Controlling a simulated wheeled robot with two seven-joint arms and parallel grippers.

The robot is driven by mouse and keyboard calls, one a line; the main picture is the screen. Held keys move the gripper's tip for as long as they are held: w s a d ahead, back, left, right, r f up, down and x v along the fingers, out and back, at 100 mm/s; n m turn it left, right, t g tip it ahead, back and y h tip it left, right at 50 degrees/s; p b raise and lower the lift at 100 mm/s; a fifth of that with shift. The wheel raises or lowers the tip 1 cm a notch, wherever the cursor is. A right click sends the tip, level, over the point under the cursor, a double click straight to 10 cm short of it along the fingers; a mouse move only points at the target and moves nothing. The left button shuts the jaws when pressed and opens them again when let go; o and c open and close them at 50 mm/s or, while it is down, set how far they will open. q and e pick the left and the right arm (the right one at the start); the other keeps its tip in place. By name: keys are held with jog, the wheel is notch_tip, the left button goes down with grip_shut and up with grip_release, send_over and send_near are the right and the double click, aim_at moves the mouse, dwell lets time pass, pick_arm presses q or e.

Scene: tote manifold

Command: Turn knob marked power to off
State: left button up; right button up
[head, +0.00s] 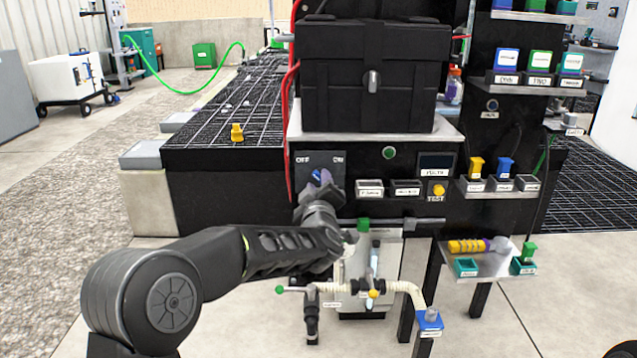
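The power knob (317,175) is a small blue knob on a dark panel plate (336,161) on the front of the black bench unit. The plate is lettered OFF at its upper left and ON at its upper right. My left gripper (316,186) is at the knob, its fingers reaching up over the lower part of the plate. The fingers partly cover the knob, so I cannot tell whether they touch or grip it, or which way the knob points. My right gripper does not show.
A black case (372,85) stands on the bench top above the panel. Right of the knob are labelled slots and a yellow TEST button (438,190). A small shelf (480,262) holds coloured parts. Open floor lies left.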

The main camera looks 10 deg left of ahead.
pick_arm(q)
jog(key=p+v, duration=0.1)
jog(key=v, duration=0.6)
